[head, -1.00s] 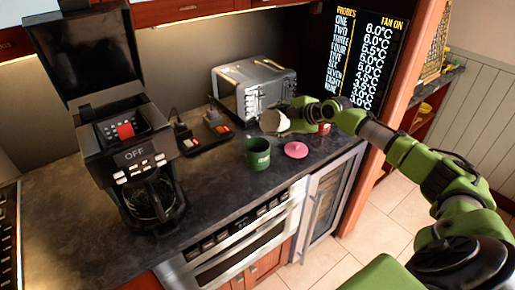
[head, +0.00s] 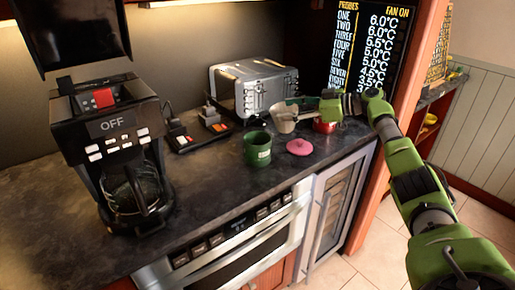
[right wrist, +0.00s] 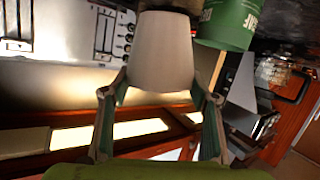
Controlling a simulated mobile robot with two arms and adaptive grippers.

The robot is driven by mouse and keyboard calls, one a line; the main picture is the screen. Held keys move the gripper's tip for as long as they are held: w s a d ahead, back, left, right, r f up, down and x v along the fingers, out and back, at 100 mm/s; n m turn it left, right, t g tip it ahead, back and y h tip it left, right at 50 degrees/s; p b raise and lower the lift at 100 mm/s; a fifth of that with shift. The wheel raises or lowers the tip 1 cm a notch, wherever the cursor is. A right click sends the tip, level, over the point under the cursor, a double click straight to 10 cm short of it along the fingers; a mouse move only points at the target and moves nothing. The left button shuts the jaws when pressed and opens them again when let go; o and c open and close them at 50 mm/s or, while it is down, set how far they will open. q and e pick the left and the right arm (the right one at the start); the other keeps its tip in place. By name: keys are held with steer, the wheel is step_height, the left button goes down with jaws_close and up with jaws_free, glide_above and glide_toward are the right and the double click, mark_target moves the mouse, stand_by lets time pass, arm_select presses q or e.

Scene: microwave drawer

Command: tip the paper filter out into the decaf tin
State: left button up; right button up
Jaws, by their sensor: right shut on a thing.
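The decaf tin (head: 257,150) is a green, open-topped can standing on the dark counter. It also shows in the right wrist view (right wrist: 228,24), upside down with its lettering partly visible. The paper filter (head: 283,119) is a pale, cup-shaped piece, shown large in the right wrist view (right wrist: 160,50). My right gripper (head: 308,106) is shut on it, with a finger at each side in the right wrist view (right wrist: 160,88). The filter is behind and right of the tin, apart from it in the head view. Its contents are hidden. My left gripper is out of view.
A pink lid (head: 299,147) lies right of the tin. A red container (head: 324,125) is partly hidden by my right gripper. A silver toaster (head: 255,88) stands behind, and a black coffee maker (head: 112,140) stands left.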

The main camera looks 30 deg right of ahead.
steer(key=shift+d+f, duration=0.15)
steer(key=shift+d, duration=0.05)
arm_select(q)
steer(key=shift+p, duration=0.45)
arm_select(e)
step_height(320, 180, up, 4)
steer(key=shift+r, duration=0.15)
